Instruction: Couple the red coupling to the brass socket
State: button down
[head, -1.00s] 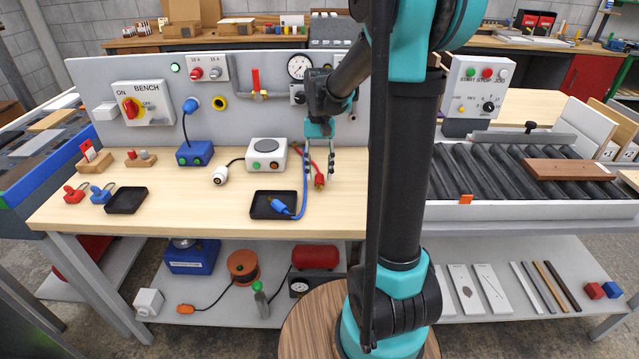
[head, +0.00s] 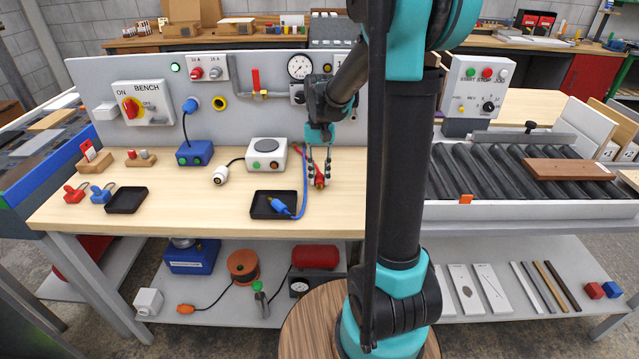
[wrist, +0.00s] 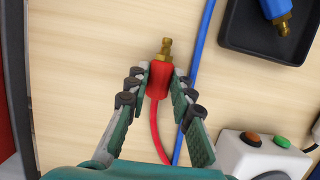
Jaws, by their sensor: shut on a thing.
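The red coupling (head: 320,181) with its brass tip lies at the bench top on a red hose; it also shows in the wrist view (wrist: 158,88). My gripper (head: 319,177) is shut on it, with the fingers on both sides of its red body in the wrist view (wrist: 159,78). The brass tip points out past the fingertips.
A blue hose runs close beside the red coupling to a blue coupling (head: 280,206) in a black tray (head: 262,214). A white box (head: 267,155) with buttons stands left of my gripper. A gauge (head: 299,67) is on the panel.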

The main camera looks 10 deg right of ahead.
aim_at(319, 177)
jog(key=shift+r, duration=3.05)
jog(key=shift+s, duration=0.1)
